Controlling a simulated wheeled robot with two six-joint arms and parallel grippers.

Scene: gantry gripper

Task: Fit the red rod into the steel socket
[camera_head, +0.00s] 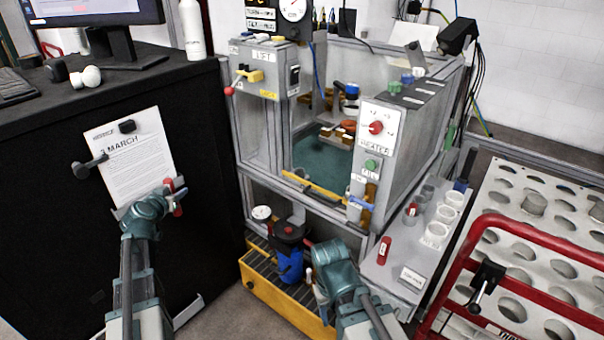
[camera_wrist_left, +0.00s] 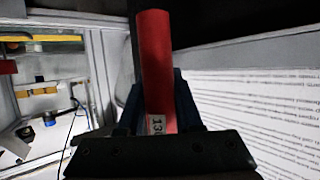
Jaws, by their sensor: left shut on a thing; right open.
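My left gripper (camera_head: 176,190) is shut on a red rod (camera_head: 177,203), in front of the black cabinet side and beside a paper sheet. In the left wrist view the red rod (camera_wrist_left: 155,60) stands up between the fingers of the left gripper (camera_wrist_left: 158,110), with a white label marked 13 low on it. My right gripper (camera_head: 308,276) is open, low in front of the machine, near a blue and black tool. Another red labelled cylinder (camera_head: 384,250) stands on the pale side shelf. A grey cup (camera_head: 411,212) there has something red in it. I cannot tell which holder is the steel socket.
The machine (camera_head: 262,130) with its open bay stands in the middle. Several white cups (camera_head: 436,234) line the side shelf (camera_head: 395,280). A red-framed rack (camera_head: 520,240) stands at right. The paper (camera_head: 135,160) hangs at left.

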